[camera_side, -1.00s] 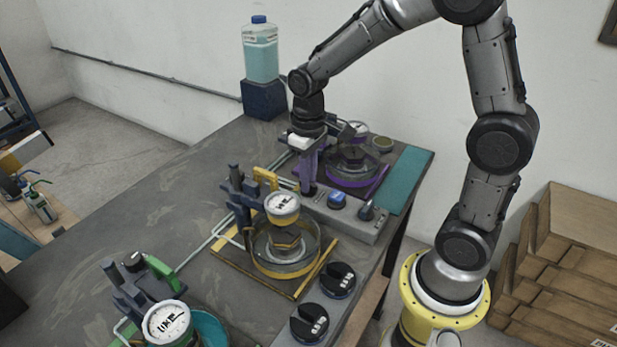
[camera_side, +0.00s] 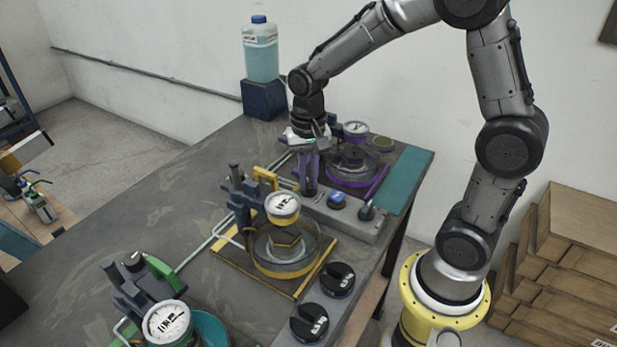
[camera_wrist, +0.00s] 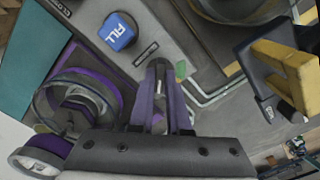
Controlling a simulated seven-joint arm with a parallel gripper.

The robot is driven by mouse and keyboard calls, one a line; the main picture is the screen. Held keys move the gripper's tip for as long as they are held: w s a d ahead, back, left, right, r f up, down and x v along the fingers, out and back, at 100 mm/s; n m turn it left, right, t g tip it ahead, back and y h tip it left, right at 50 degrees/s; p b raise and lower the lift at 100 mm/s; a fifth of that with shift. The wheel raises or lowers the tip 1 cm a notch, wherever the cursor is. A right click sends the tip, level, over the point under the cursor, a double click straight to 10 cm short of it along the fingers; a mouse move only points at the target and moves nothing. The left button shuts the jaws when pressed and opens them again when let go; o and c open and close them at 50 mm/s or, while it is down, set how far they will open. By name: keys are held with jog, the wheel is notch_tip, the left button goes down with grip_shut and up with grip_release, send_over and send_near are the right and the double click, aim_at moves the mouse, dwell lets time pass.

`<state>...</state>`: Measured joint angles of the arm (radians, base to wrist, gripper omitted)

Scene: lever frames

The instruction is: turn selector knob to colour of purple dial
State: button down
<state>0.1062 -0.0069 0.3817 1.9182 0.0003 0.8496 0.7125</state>
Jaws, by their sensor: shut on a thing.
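My gripper (camera_side: 309,160) is at the purple station at the back of the bench. Its jaws are shut on the purple handle (camera_side: 308,178), which shows between the fingers in the wrist view (camera_wrist: 160,105). The purple-rimmed dial (camera_side: 355,129) stands just behind; its reading is too small to make out. A dark knob (camera_side: 367,211) is further right on that panel. I cannot tell which knob is the selector.
A yellow station (camera_side: 284,255) with dial stands mid-bench, and a green one with a dial (camera_side: 168,322) at front left. Two black knobs (camera_side: 337,280) sit near the bench edge. A bottle (camera_side: 261,52) stands behind. The bench's left side (camera_side: 130,200) is clear.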

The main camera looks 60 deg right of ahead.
aim_at(308, 183)
jog(key=shift+r+m, duration=0.1)
jog(key=shift+m, duration=0.2)
jog(key=c, duration=0.9)
grip_release()
notch_tip(308, 183, up, 14)
jog(key=shift+f, duration=0.15)
